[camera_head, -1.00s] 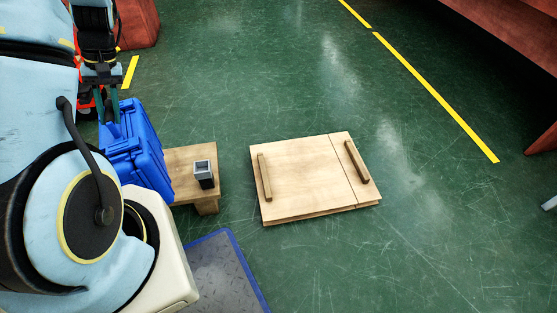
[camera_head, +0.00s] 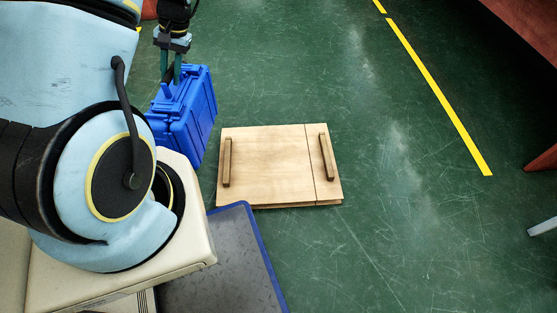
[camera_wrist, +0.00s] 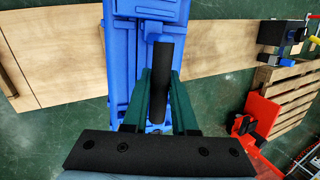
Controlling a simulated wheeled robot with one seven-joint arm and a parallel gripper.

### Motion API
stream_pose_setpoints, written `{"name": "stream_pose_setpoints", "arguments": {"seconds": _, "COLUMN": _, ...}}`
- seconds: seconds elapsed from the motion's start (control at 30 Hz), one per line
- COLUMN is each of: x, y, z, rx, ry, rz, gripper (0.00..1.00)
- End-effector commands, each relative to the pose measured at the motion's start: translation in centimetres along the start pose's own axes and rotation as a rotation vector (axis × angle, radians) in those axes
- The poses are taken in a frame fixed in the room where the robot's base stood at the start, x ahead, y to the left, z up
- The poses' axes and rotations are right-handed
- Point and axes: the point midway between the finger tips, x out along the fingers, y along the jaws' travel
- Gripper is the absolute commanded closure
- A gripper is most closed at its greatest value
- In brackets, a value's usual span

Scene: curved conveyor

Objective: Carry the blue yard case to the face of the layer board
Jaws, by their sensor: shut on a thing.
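The blue yard case (camera_head: 197,112) hangs upright from my gripper (camera_head: 174,78) in the head view, just left of the layer board. In the wrist view the green fingers (camera_wrist: 162,82) are closed about the black handle of the blue case (camera_wrist: 122,65). The layer board (camera_head: 268,160) is a pale wooden panel with two raised wooden bars, lying on the green floor. The case hides nothing of its bars in the head view. Whether the case overhangs the board's edge is unclear.
A grey mat with a blue rim (camera_head: 251,232) lies in front of the board. A yellow floor line (camera_head: 440,98) runs to the right, with open floor between. The wrist view shows a wooden pallet (camera_wrist: 291,92) and a red object (camera_wrist: 264,112) at the right.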

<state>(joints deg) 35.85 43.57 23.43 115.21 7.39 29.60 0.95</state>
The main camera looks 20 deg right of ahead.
Motion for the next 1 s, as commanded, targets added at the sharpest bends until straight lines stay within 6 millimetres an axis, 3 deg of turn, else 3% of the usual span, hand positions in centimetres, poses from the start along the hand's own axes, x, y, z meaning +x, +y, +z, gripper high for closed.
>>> {"name": "stream_pose_setpoints", "arguments": {"seconds": 0.27, "x": 0.2, "y": 7.7, "z": -4.9, "rx": 0.424, "ry": 0.139, "rz": -0.075, "gripper": 1.00}}
{"name": "stream_pose_setpoints", "arguments": {"seconds": 0.5, "x": 0.4, "y": 16.4, "z": -7.9, "rx": 0.816, "ry": 0.266, "rz": -0.129, "gripper": 1.00}}
{"name": "stream_pose_setpoints", "arguments": {"seconds": 0.8, "x": 0.5, "y": 25.3, "z": -8.8, "rx": 1.168, "ry": 0.381, "rz": -0.164, "gripper": 1.00}}
{"name": "stream_pose_setpoints", "arguments": {"seconds": 1.0, "x": 0.6, "y": 28.6, "z": -8.8, "rx": 1.296, "ry": 0.425, "rz": -0.174, "gripper": 1.00}}
